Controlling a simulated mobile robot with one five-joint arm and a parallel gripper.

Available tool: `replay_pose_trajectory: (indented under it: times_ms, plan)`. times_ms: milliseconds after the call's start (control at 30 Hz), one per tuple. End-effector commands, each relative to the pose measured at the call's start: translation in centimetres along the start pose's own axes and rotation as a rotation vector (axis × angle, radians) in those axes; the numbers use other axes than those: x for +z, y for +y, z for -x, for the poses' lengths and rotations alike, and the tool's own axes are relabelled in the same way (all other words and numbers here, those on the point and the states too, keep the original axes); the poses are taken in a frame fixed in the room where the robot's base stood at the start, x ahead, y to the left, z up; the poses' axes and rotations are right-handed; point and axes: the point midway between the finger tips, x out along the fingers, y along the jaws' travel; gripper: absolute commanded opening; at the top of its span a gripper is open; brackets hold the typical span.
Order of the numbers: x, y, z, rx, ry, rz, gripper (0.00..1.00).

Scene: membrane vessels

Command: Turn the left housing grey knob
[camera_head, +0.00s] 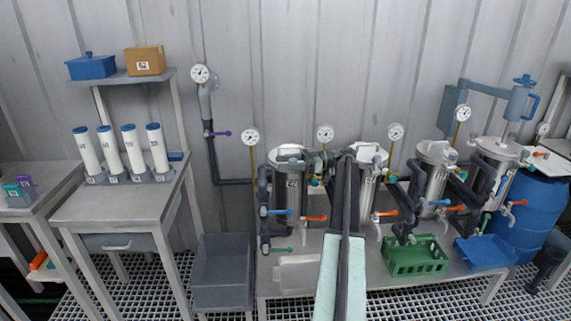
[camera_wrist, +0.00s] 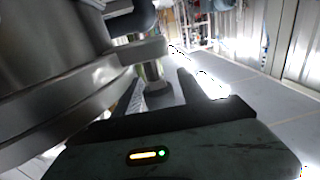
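The left housing (camera_head: 289,195) is an upright steel vessel on the bench in the head view, with a lid on top. In the wrist view a large curved steel body (camera_wrist: 50,75), seemingly a housing, fills the left side. A small grey knob (camera_wrist: 154,72) on a short stem shows beside it. My gripper (camera_wrist: 168,88) has its two dark fingers apart, one on each side of the knob's stem, with visible gaps. In the head view my arm rises in front of the housings and hides part of them; its fingertips are not clear there.
More steel housings (camera_head: 433,170) stand to the right, with red and blue valve handles and gauges. A green crate (camera_head: 415,268) and a blue tray (camera_head: 484,253) are on the bench. A grey bin (camera_head: 221,272) stands left of it.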

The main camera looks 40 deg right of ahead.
Motion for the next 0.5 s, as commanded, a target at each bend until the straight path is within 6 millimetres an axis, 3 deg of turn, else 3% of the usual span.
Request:
replay_pose_trajectory:
  times_ms: [333, 500]
  plan:
    - [-0.4, 0.0, 0.0, 0.001, 0.000, 0.000, 0.52]
    - [-3.2, 0.0, 0.0, 0.001, 0.000, 0.000, 0.52]
